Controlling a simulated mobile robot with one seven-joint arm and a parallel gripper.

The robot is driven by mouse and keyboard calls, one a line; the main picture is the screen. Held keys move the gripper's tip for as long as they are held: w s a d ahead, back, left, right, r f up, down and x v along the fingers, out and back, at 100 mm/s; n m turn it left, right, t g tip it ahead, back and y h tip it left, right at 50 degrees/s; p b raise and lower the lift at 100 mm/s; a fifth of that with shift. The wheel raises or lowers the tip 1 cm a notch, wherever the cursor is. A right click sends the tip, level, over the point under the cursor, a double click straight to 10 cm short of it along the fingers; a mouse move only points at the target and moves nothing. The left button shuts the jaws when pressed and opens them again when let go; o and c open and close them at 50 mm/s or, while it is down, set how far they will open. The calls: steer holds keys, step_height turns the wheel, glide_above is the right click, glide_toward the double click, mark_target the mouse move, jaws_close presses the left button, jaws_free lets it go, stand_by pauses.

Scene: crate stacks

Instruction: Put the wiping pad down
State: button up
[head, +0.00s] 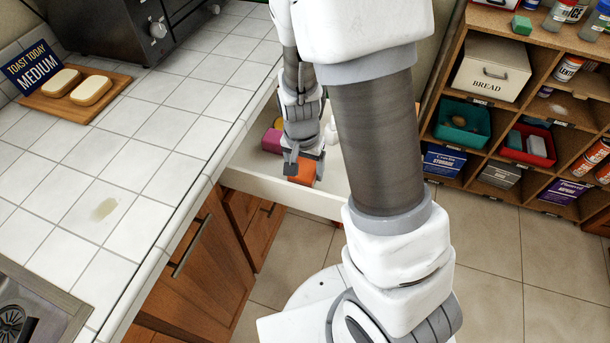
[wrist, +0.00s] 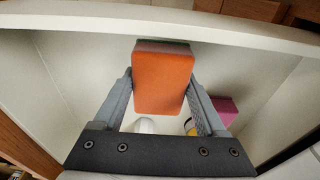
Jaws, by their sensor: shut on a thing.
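In the head view the orange pad (head: 303,173) shows below my gripper (head: 303,160), over the open white drawer (head: 328,207). In the wrist view the drawer's pale front wall (wrist: 230,28) runs across the top. I cannot tell whether the pad touches the drawer floor. My arm hides much of the drawer in the head view.
A magenta block (head: 272,140) lies in the drawer and also shows in the wrist view (wrist: 225,108). Partly hidden white and yellow things are beside it. The tiled counter (head: 150,130) has a tan stain (head: 105,208) and a toast board (head: 75,105). Shelves with bins stand right.

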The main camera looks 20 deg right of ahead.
mark_target(305, 176)
steer(key=shift+f+b, duration=0.35)
steer(key=shift+f, duration=1.2)
steer(key=shift+f, duration=0.1)
